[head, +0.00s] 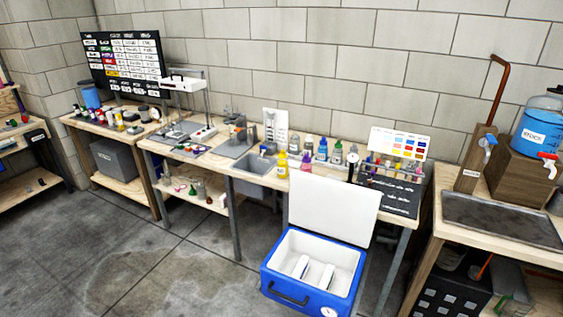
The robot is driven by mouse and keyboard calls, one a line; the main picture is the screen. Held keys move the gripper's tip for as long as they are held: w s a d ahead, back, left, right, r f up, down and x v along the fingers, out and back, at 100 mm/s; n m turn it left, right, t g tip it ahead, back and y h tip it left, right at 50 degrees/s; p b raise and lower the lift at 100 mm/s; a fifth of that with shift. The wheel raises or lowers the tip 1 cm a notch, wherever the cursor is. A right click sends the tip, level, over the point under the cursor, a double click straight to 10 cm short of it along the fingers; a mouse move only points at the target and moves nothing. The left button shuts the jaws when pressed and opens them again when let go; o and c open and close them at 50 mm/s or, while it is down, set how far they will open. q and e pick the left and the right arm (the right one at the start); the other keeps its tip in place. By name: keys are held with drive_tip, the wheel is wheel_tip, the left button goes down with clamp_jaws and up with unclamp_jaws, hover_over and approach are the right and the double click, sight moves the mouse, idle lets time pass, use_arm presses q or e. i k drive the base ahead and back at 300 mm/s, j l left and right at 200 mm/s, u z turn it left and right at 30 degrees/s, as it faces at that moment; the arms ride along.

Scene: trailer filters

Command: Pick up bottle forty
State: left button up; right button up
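Several small bottles stand upright in a cluster on the middle workbench, right of the sink. More small bottles (118,123) stand on the left bench, also unreadable. Neither of my grippers is in view.
A blue cooler (268,278) with its white lid (332,210) raised stands on the floor before the middle bench. A sink (255,178) is set in that bench. A right-hand bench carries a metal tray (500,218) and a blue tank (540,128). The left floor is clear.

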sight(283, 164)
drive_tip(key=i+j+z, duration=0.1)
drive_tip(key=i+j, duration=0.45)
drive_tip(key=i+j+z, duration=0.15)
drive_tip(key=j, duration=0.3)
drive_tip(key=i+j, duration=0.35)
drive_tip(key=i+j+z, duration=0.15)
drive_tip(key=j, duration=0.25)
drive_tip(key=i+j, duration=0.3)
drive_tip(key=i+j+z, duration=0.15)
drive_tip(key=j, duration=0.35)
drive_tip(key=i+j+z, duration=0.1)
drive_tip(key=i+j, duration=0.2)
drive_tip(key=j, duration=0.1)
